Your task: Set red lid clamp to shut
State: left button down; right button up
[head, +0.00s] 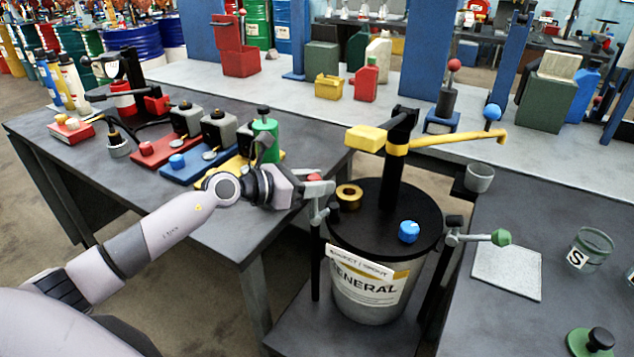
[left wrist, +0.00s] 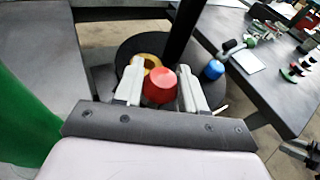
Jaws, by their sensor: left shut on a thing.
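The red lid clamp (head: 318,200) stands at the left edge of the drum's black lid (head: 370,225), with its lever pointing left toward my arm. My left gripper (head: 308,188) is shut on the clamp's red knob. In the left wrist view the red knob (left wrist: 160,87) sits between the two pale fingers of the gripper (left wrist: 161,92). The drum (head: 370,300) carries a "GENERAL" label. A second clamp with a green knob (head: 501,237) stands at the lid's right side, its lever pointing outward.
A yellow pump handle (head: 460,138) and a black post (head: 398,160) rise above the lid. A brass ring (head: 349,196) and a blue cap (head: 409,231) sit on the lid. The left bench holds a green bottle (head: 265,135) close behind my gripper.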

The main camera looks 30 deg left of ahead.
pick_arm(q)
jog(key=shift+d+r, duration=0.15)
jog(key=shift+r, duration=0.1)
jog(key=c, duration=0.7)
grip_release()
jog(key=shift+f, duration=0.1)
jog(key=shift+s+f, duration=0.1)
jog(key=shift+s+a, duration=0.2)
jog(key=shift+a, duration=0.05)
jog(key=b+v, duration=0.1)
jog(key=v, duration=0.5)
jog(key=shift+r, duration=0.25)
jog(key=shift+s+a, duration=0.1)
jog(key=shift+s, duration=0.05)
